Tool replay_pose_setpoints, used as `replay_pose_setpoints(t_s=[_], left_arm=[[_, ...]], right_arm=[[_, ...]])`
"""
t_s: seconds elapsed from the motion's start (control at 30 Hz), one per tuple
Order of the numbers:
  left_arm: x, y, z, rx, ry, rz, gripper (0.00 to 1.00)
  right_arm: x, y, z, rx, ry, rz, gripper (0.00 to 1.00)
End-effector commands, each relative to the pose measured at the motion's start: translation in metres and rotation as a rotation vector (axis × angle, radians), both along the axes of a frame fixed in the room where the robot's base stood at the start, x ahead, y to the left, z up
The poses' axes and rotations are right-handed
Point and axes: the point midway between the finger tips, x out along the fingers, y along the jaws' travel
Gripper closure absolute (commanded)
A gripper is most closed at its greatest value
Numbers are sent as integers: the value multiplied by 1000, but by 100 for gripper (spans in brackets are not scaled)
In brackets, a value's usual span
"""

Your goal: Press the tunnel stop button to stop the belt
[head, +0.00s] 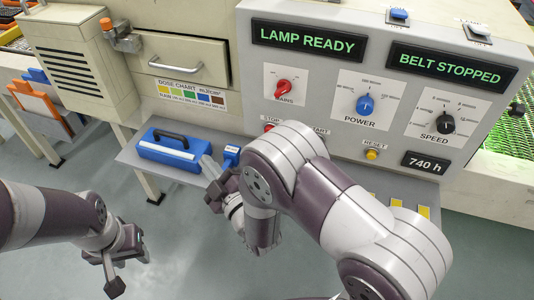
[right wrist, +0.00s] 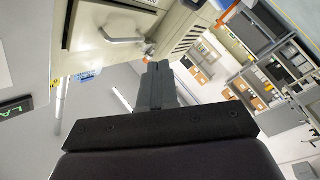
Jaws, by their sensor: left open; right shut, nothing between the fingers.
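The grey control panel (head: 330,85) fills the upper right of the head view. Its displays read "LAMP READY" (head: 307,39) and "BELT STOPPED" (head: 450,68). A red stop button (head: 269,127) shows under the "STOP" label, partly hidden by my right arm. The start button is hidden behind that arm. My right gripper (head: 212,180) is shut and empty, below and left of the stop button, apart from the panel. Its closed fingers (right wrist: 160,83) also show in the right wrist view. My left gripper (head: 113,278) is open and empty, low over the floor at left.
A shelf (head: 130,148) below the panel holds a blue case (head: 170,152) and a small blue item (head: 232,153). The red mains knob (head: 283,88), blue power knob (head: 365,104), black speed knob (head: 440,124) and yellow reset button (head: 371,154) sit on the panel.

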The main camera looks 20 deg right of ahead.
Motion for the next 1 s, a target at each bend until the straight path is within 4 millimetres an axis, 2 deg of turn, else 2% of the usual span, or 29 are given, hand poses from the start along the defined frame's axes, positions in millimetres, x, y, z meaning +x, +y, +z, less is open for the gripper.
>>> replay_pose_setpoints(t_s=[0.03,0.1,0.17,0.2,0.3,0.4,0.5,0.6,0.7,1.0], left_arm=[[0,0,-46,0,1,0,57],[0,0,-63,0,1,0,57],[0,0,-75,0,1,0,57],[0,0,-80,0,0,0,57],[0,0,-84,0,0,0,57],[0,0,-79,0,0,0,57],[0,0,-79,0,-1,0,57],[0,0,-79,0,0,0,57],[0,0,-79,0,0,0,57],[0,0,-79,0,0,0,57]], right_arm=[[-5,23,-17,165,-4,-20,100],[-11,30,-2,492,29,-95,100],[-20,26,5,809,59,-162,100],[-26,18,7,1023,71,-209,100],[-42,-10,7,1523,49,-318,100],[-54,-45,4,1912,-59,-404,100],[-64,-65,-7,2164,-161,-422,100],[-67,-70,-10,2305,-207,-387,100],[-67,-70,-10,2363,-215,-355,100],[-66,-70,-10,2369,-217,-349,100]])
